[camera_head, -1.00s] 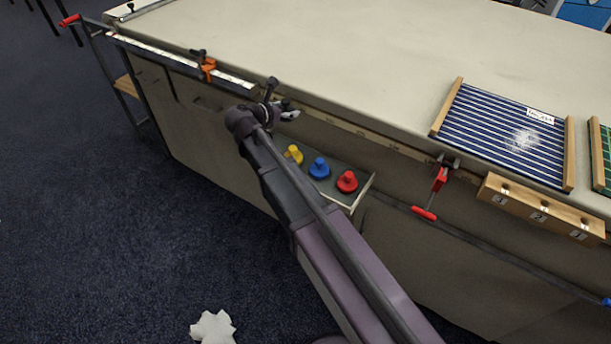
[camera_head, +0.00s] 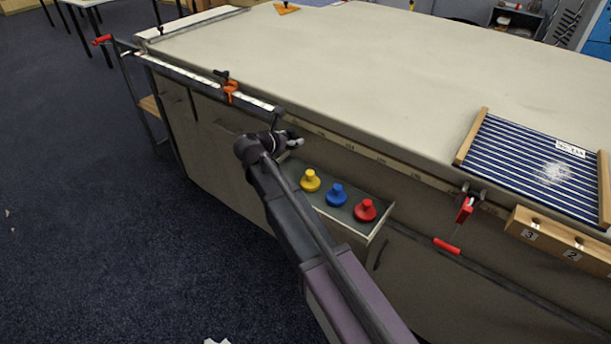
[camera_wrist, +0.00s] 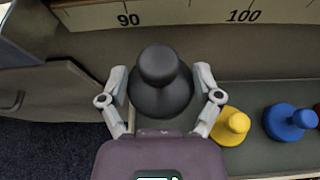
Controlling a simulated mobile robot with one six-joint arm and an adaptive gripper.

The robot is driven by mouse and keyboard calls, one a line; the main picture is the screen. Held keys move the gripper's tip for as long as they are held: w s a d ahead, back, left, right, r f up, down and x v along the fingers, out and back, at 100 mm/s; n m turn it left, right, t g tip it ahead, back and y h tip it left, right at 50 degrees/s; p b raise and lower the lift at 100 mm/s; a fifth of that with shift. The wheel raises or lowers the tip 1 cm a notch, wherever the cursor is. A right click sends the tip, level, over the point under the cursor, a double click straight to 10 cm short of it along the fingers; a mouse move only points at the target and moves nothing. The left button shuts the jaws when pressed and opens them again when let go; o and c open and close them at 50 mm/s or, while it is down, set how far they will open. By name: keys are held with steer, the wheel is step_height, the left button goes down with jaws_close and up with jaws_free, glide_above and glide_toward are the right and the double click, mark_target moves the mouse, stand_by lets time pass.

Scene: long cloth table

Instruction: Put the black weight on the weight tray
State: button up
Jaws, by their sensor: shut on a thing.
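The black weight (camera_wrist: 160,85) stands between the two fingers of my gripper (camera_wrist: 162,103) in the wrist view, and the gripper is shut on it. In the head view my gripper (camera_head: 290,142) is by the table's front face, at the left end of the weight tray (camera_head: 346,222); the black weight is not clear there. The tray also shows in the wrist view (camera_wrist: 244,97), right of and behind the black weight. I cannot tell whether the weight touches the tray. A yellow weight (camera_head: 310,181), a blue weight (camera_head: 337,195) and a red weight (camera_head: 365,210) stand in a row on it.
A ruler strip (camera_wrist: 190,13) runs along the table edge above the tray. An orange clamp (camera_head: 230,91) is left and a red clamp (camera_head: 464,210) right. A ribbed blue board (camera_head: 520,165) and a numbered wooden block (camera_head: 560,240) are farther right. The tabletop (camera_head: 330,70) is mostly clear.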

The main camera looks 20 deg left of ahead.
steer(key=b, duration=0.6)
glide_above(290, 170)
steer(key=w, duration=0.1)
steer(key=shift+w+d+f, duration=0.1)
steer(key=shift+f, duration=1.4)
steer(key=shift+d+f, duration=0.1)
steer(key=shift+f, duration=1.35)
steer(key=shift+f, duration=0.1)
steer(key=shift+f+b, duration=1.65)
steer(key=shift+f, duration=0.15)
steer(key=shift+f, duration=0.1)
steer(key=o, duration=1.1)
steer(key=shift+s+a+r+p, duration=0.2)
steer(key=shift+s+r+p, duration=0.15)
steer(key=shift+s+r, duration=0.15)
steer(key=p+v, duration=0.3)
steer(key=v, duration=0.6)
steer(key=shift+d, duration=0.1)
steer(key=shift+p+v, duration=0.5)
steer(key=shift+v, duration=0.45)
